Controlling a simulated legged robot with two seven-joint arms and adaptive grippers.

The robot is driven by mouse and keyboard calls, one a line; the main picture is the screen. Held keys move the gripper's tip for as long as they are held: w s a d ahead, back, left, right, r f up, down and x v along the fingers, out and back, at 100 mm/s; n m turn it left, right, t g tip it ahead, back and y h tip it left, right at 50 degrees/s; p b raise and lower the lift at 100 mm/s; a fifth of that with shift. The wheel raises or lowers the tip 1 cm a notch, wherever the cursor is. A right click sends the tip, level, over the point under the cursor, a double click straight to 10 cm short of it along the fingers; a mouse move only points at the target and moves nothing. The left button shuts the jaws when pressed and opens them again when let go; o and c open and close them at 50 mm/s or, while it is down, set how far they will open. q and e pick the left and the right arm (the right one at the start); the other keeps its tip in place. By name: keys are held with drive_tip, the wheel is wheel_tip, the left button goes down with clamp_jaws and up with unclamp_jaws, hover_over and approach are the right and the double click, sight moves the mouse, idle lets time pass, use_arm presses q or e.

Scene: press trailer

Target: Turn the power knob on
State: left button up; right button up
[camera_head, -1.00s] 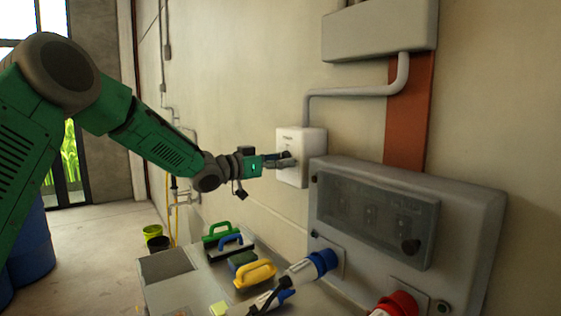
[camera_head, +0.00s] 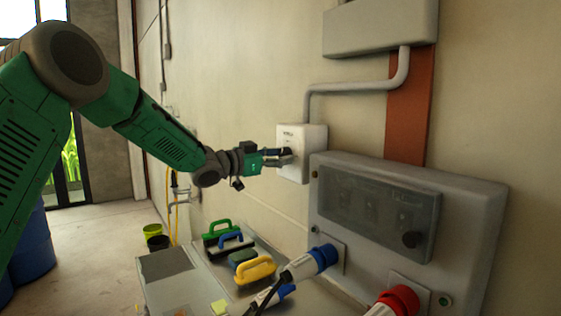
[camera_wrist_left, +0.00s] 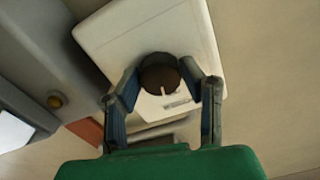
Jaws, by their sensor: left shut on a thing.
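The power knob (camera_wrist_left: 160,75) is a dark round knob on the face of a white switch box (camera_wrist_left: 125,32). The white box (camera_head: 314,150) is on the wall in the head view, with a conduit running up from it. My left gripper (camera_head: 284,157) reaches the front of the box from the left. In the left wrist view my left gripper (camera_wrist_left: 163,82) has one finger on each side of the knob and is shut on it. A small pale mark shows on the knob's lower edge. In the head view the fingers largely hide the knob. My right gripper is not in view.
A grey electrical cabinet (camera_head: 460,215) with blue and red plugs stands right of the box.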

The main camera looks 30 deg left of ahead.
use_arm(q)
drive_tip(key=shift+m+b, duration=5.8)
drive_tip(key=shift+m, duration=1.8)
drive_tip(key=shift+f, duration=0.1)
drive_tip(key=o, duration=1.1)
drive_tip(key=shift+w, duration=0.1)
drive_tip(key=shift+o, duration=0.2)
drive_tip(key=v, duration=1.2)
